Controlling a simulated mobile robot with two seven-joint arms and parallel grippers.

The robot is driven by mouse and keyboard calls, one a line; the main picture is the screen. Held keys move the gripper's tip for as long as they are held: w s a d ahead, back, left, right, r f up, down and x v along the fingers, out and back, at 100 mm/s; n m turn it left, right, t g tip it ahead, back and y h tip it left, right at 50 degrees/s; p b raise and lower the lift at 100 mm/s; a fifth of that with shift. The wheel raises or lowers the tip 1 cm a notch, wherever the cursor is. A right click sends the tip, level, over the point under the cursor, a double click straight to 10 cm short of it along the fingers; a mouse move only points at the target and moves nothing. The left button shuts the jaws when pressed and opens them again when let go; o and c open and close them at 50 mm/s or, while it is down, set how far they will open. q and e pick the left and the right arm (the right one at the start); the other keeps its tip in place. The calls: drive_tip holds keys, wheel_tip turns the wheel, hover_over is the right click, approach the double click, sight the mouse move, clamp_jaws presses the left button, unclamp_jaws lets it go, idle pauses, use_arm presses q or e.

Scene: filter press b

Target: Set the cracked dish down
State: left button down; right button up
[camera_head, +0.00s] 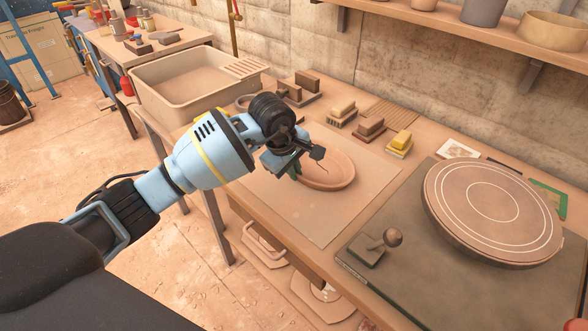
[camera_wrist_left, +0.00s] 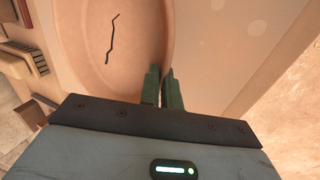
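The cracked dish (camera_head: 335,178) is a shallow terracotta oval with a dark crack line. It appears level over the pale mat (camera_head: 325,222) on the bench; I cannot tell whether its underside touches the mat. My left gripper (camera_head: 297,170) is at the dish's near-left rim. In the left wrist view, its two green fingers (camera_wrist_left: 163,88) stand close together with the rim of the dish (camera_wrist_left: 140,45) between them, so it looks shut on the rim. The crack shows clearly inside the dish. My right gripper is not in view.
A banding wheel (camera_head: 490,215) stands on a dark mat at right, with a knobbed lever (camera_head: 378,245) nearby. Several brushes, including a yellow one (camera_head: 399,142), lie behind the dish. A basin (camera_head: 190,80) is at left; a shelf (camera_head: 480,25) overhangs the back.

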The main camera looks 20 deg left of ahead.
use_arm(q)
drive_tip(key=c, duration=1.6)
unclamp_jaws()
drive_tip(key=shift+f, duration=0.1)
drive_tip(key=v, duration=1.2)
